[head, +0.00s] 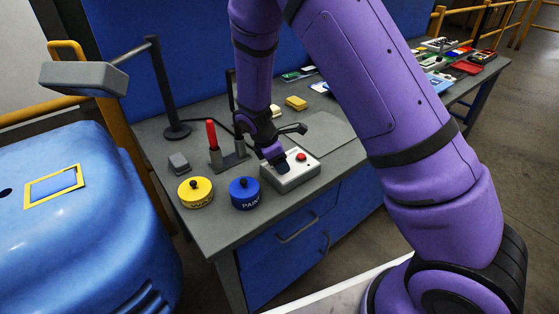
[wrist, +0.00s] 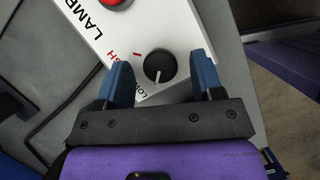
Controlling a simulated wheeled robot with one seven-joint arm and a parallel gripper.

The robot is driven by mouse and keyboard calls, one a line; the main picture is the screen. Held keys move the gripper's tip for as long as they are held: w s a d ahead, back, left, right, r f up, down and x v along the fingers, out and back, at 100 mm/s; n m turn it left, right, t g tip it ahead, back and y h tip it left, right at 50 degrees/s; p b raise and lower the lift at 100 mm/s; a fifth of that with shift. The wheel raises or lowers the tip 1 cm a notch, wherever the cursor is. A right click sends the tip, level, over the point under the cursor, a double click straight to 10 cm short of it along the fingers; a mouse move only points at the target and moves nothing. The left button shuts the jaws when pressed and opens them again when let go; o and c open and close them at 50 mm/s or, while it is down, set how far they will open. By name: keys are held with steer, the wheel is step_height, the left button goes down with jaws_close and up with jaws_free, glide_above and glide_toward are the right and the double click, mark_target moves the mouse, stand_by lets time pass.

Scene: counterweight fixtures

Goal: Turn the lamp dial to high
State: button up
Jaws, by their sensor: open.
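The lamp control box (head: 291,178) is a white box on the grey bench, with a red button (head: 301,157). In the wrist view the box (wrist: 150,28) carries the word LAMP, a black round dial (wrist: 158,65), a red high label with a red tick, and a LOW label. The dial's white pointer line points down in the picture, toward the LOW side and away from the red tick. My gripper (wrist: 160,62) is open, with one blue finger on each side of the dial and gaps showing. In the head view my gripper (head: 279,163) hides the dial.
A yellow tin (head: 195,193) and a blue paint tin (head: 245,194) stand at the bench's front edge. A red-handled fixture (head: 212,134), a small grey block (head: 179,162) and a lamp (head: 84,78) on a dark post are left of my gripper.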

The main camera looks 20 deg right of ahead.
steer(key=c, duration=0.9)
steer(key=shift+m, duration=0.3)
steer(key=m+g, duration=0.1)
steer(key=m, duration=0.3)
steer(key=shift+w+g+y, duration=0.15)
steer(key=shift+g+y, duration=0.25)
steer(key=m+g+y, duration=0.1)
steer(key=m, duration=0.4)
steer(key=shift+w+d, duration=0.1)
steer(key=m, duration=0.2)
steer(key=m+g+y, duration=0.1)
steer(key=m, duration=0.1)
steer(key=shift+d+y, duration=0.15)
steer(key=shift+y, duration=0.15)
steer(key=shift+d+m+y, duration=0.1)
steer(key=shift+m+y, duration=0.7)
steer(key=shift+m, duration=1.4)
